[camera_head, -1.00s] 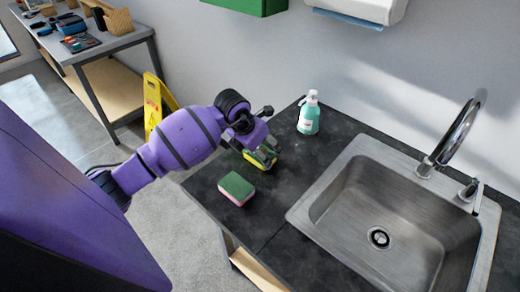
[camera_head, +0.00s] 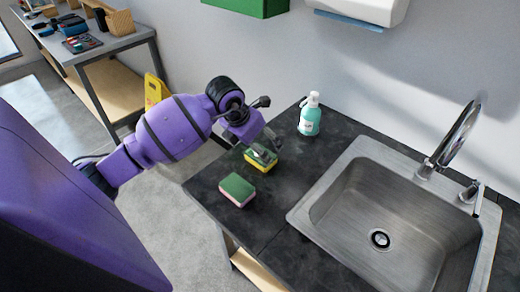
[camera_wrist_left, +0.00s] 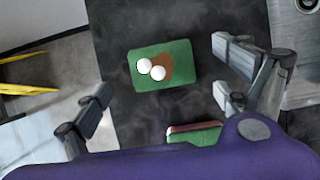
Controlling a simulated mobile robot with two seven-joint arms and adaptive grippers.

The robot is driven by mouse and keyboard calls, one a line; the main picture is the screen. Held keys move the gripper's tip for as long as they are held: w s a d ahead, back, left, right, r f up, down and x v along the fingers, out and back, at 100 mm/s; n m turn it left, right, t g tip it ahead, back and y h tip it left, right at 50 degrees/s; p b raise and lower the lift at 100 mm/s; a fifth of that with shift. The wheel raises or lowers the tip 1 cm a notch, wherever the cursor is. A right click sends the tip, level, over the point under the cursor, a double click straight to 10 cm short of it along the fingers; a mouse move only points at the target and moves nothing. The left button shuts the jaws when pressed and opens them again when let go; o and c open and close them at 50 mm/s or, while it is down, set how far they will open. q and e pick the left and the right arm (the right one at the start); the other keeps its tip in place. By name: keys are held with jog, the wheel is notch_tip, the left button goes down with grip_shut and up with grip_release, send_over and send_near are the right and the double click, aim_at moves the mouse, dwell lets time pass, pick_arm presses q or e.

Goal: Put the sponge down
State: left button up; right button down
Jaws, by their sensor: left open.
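A green-topped sponge with a yellow side (camera_head: 262,163) lies on the dark counter beside the gripper. In the left wrist view, the green sponge (camera_wrist_left: 180,56) lies flat, with a brown patch and two white round spots on its top. My left gripper (camera_head: 263,146) is over this sponge. Its fingers (camera_wrist_left: 160,82) are spread wide in the left wrist view, with a gap to the sponge on both sides. A second sponge, green on top and pink below (camera_head: 237,188), lies closer to the counter's near edge. It also shows in the left wrist view (camera_wrist_left: 194,134), partly hidden by my arm.
A teal pump bottle (camera_head: 309,118) stands behind the sponges, near the wall. A steel sink (camera_head: 318,190) with a tap (camera_head: 455,135) is set into the counter (camera_head: 275,205) at right. A yellow floor sign (camera_head: 153,90) and a workbench (camera_head: 100,50) are at left.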

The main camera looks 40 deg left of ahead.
pick_arm(q)
jog(key=v, duration=0.7)
dwell(0.4)
